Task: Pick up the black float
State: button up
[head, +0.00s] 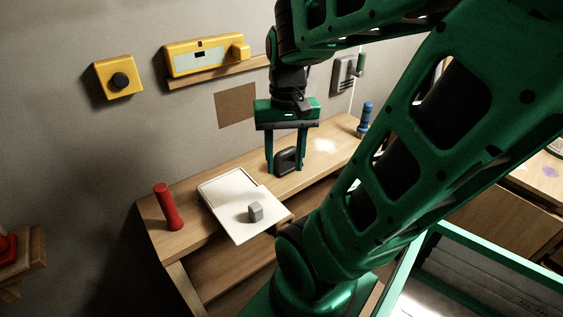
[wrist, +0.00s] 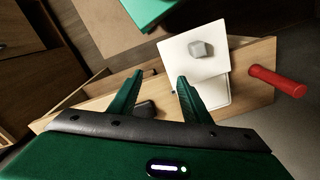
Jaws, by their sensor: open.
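The black float (head: 287,161) is a small dark, rounded piece on the wooden counter. In the head view it shows between the two green fingers of my gripper (head: 285,170), which point down over the counter. My gripper is open and empty in the wrist view (wrist: 160,78). There, the dark float (wrist: 145,109) shows between the fingers, closer to their bases than their tips in the picture. Part of it is hidden by the gripper body. I cannot tell whether either finger touches it.
A white tray (head: 222,196) with a grey block (head: 255,212) lies left of my gripper. A red cylinder (head: 166,207) stands at the counter's left end. A blue item (head: 366,118) stands at the right. A yellow panel (head: 205,57) is on the wall behind.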

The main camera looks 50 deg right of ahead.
jog(key=w+d+m, duration=0.6)
jog(key=w+d, duration=0.1)
jog(key=m+y, duration=0.1)
jog(key=m, duration=0.5)
send_near(286, 149)
jog(key=shift+s+d+f, duration=0.1)
jog(key=shift+d+f, duration=0.05)
jog(key=shift+d, duration=0.05)
jog(key=f, duration=0.3)
jog(key=a+f, duration=0.1)
jog(key=f, duration=0.6)
jog(key=shift+a, duration=0.15)
grip_shut()
